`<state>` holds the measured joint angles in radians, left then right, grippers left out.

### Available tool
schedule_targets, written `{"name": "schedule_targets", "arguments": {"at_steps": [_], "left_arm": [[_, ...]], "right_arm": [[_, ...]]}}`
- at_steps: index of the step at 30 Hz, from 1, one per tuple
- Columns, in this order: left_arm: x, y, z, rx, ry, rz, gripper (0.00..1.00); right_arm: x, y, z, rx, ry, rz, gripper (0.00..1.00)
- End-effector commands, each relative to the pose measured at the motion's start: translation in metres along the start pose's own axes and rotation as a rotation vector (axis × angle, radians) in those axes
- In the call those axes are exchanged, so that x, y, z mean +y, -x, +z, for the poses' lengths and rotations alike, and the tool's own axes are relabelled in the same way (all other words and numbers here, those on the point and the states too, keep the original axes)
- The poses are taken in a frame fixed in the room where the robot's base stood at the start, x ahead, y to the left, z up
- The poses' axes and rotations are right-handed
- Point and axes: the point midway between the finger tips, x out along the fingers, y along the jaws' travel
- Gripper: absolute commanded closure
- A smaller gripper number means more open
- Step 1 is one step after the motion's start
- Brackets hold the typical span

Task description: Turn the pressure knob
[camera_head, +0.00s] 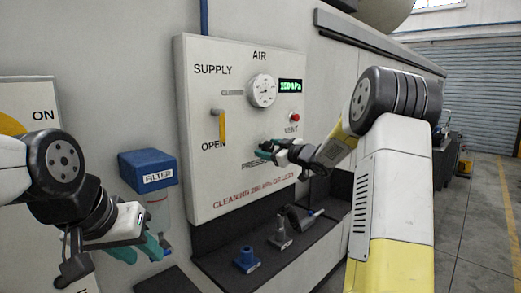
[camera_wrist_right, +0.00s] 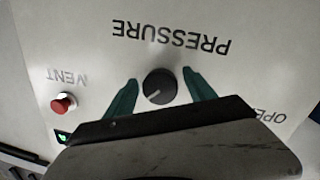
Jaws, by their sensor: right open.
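The pressure knob (camera_wrist_right: 160,86) is a round black knob with a light pointer line, on the white panel (camera_head: 225,75) by the word PRESSURE. In the head view my right gripper mostly hides it. My right gripper (camera_wrist_right: 159,80) is open, with one teal finger on each side of the knob and a gap showing on both sides. It also shows at the panel in the head view (camera_head: 268,150). My left gripper (camera_head: 138,252) is at the lower left, away from the panel, with its teal fingers apart and nothing visible between them.
The panel has a round gauge (camera_head: 262,90), a green kPa display (camera_head: 290,86), a yellow supply lever (camera_head: 222,127) by OPEN, and a red vent button (camera_head: 294,118). A blue-topped filter (camera_head: 147,168) is left of it. Nozzles (camera_head: 247,259) stand on the dark shelf below.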

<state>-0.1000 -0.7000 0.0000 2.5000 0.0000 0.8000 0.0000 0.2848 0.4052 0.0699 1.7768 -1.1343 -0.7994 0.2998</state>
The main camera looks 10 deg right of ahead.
Motion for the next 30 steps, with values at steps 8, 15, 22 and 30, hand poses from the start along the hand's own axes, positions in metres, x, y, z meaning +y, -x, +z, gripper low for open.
{"name": "schedule_targets", "arguments": {"at_steps": [8, 15, 22, 30], "left_arm": [[0.000, 0.000, 0.000, 0.000, 0.000, 0.000, 0.64], [0.000, 0.000, 0.000, 0.000, 0.000, 0.000, 0.64], [0.000, 0.000, 0.000, 0.000, 0.000, 0.000, 0.64], [0.000, 0.000, 0.000, 0.000, 0.000, 0.000, 0.64]], "right_arm": [[0.001, 0.035, 0.000, -0.001, 0.001, 0.003, 0.36], [0.001, 0.070, 0.000, -0.001, 0.001, 0.002, 0.36], [0.001, 0.078, 0.000, 0.000, 0.000, 0.001, 0.36], [0.002, 0.079, -0.004, -0.012, 0.001, 0.017, 0.36]]}}
